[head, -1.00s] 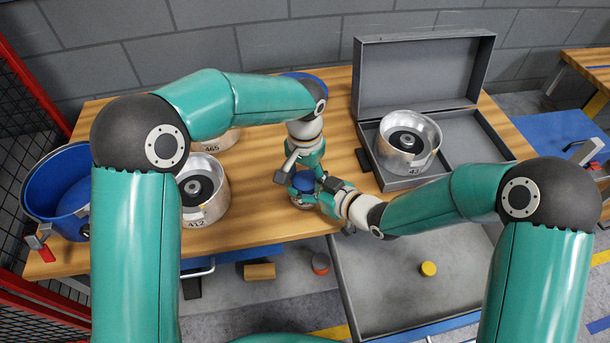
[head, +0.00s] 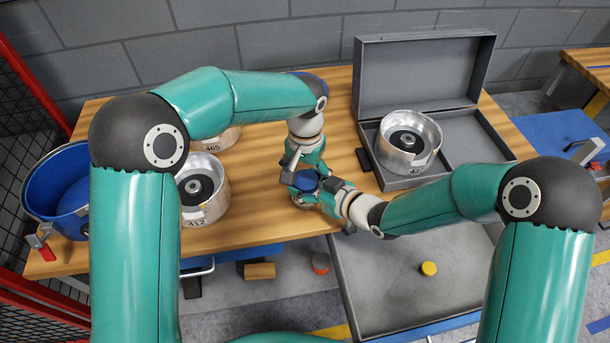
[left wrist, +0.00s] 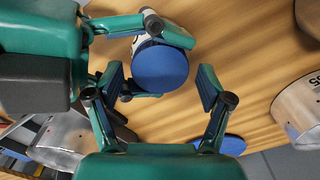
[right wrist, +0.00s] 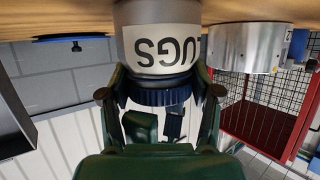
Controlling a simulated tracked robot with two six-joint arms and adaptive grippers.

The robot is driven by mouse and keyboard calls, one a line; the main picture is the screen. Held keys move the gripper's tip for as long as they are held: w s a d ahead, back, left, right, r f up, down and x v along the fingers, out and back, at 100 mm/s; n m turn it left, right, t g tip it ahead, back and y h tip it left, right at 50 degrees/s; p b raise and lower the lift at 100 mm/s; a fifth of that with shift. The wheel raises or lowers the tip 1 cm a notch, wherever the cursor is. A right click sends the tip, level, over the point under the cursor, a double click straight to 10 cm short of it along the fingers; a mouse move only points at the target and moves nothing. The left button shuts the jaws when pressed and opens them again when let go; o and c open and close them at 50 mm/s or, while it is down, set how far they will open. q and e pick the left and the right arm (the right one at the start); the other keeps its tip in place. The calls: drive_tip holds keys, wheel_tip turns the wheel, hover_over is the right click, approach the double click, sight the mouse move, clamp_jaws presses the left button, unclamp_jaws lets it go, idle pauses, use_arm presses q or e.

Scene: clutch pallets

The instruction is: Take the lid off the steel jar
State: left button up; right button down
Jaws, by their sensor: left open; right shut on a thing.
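The steel jar (right wrist: 160,48) stands upright in the right wrist view, which shows it upside down, with a pale label reading "LUGS". Its round blue lid (head: 306,182) sits on top, and the left wrist view shows it (left wrist: 160,67) from above. My right gripper (right wrist: 160,85) is shut on the jar, one finger on each side, close below the lid. My left gripper (left wrist: 162,82) is open above the jar, its fingers apart on either side of the lid with a gap at the right. The jar's lower part is mostly hidden by the right gripper in the head view.
Steel housings stand on the table at left (head: 205,205) and in the open grey case (head: 400,180) at right. A blue disc (left wrist: 232,145) lies on the table farther back. A blue bin (head: 50,185) is at the left. A grey tray (head: 400,310) lies below the front edge.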

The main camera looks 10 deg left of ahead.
use_arm(q)
drive_tip(key=shift+r, duration=1.95)
use_arm(e)
drive_tip(key=shift+s+f, duration=0.25)
drive_tip(key=shift+f, duration=0.15)
use_arm(q)
drive_tip(key=shift+w, duration=0.1)
use_arm(e)
drive_tip(key=shift+c, duration=2.2)
unclamp_jaws()
use_arm(q)
drive_tip(key=shift+f, duration=0.1)
use_arm(e)
drive_tip(key=shift+o, duration=1.4)
drive_tip(key=shift+w, duration=0.15)
drive_tip(key=shift+r, duration=0.2)
